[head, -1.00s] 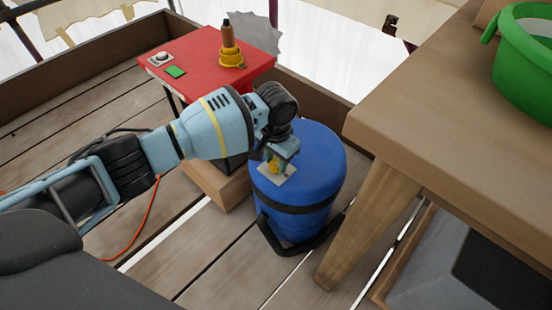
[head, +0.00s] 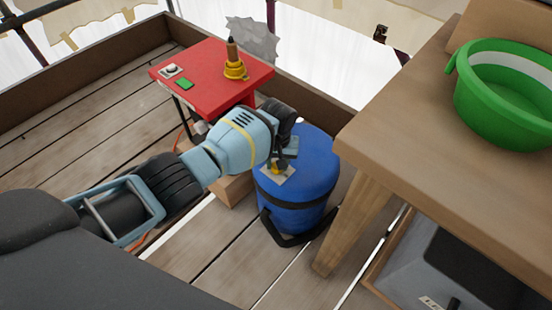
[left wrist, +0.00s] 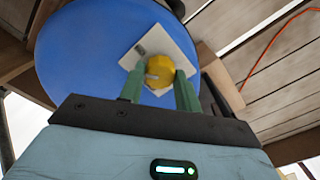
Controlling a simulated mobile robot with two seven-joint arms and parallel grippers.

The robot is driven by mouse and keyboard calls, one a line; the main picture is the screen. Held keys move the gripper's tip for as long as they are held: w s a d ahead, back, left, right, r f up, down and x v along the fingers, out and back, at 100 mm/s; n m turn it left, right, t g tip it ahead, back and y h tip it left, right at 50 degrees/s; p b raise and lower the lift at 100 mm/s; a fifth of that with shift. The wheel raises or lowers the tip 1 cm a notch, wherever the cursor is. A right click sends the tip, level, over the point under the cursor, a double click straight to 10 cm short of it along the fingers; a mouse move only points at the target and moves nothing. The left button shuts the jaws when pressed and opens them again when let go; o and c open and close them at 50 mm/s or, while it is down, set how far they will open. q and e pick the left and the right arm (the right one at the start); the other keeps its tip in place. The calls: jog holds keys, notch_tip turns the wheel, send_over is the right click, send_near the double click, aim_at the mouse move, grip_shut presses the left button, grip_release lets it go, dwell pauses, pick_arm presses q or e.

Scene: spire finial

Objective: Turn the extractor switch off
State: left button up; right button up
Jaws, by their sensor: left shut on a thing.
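The extractor is a blue drum (head: 318,178) with a black band, standing on the plank floor; its blue top fills much of the left wrist view (left wrist: 75,55). A pale square plate (head: 266,173) on it carries a yellow round switch knob (left wrist: 160,70). My left gripper (head: 279,167) reaches down to the drum from the left. In the left wrist view its two green fingers (left wrist: 158,82) are shut on the yellow knob, one on each side. The head view shows the knob only partly behind the gripper. My right gripper is not in view.
A red table (head: 210,75) with a yellow-based tool (head: 234,68), a green pad (head: 185,84) and a small switch box stands behind the arm. A wooden bench (head: 420,110) with a green tub (head: 510,115) stands close at the right. An orange cable (left wrist: 265,50) lies on the planks.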

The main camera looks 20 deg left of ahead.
pick_arm(q)
jog(key=n+p, duration=0.1)
jog(key=n, duration=0.2)
jog(key=shift+d+n, duration=0.1)
jog(key=shift+n, duration=0.3)
jog(key=n, duration=0.4)
jog(key=shift+p, duration=0.3)
jog(key=shift+n, duration=1.2)
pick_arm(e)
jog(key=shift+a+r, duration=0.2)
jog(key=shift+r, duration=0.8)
pick_arm(q)
jog(key=shift+n, duration=0.4)
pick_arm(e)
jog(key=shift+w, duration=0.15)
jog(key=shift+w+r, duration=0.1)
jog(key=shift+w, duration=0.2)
pick_arm(q)
jog(key=o, duration=1)
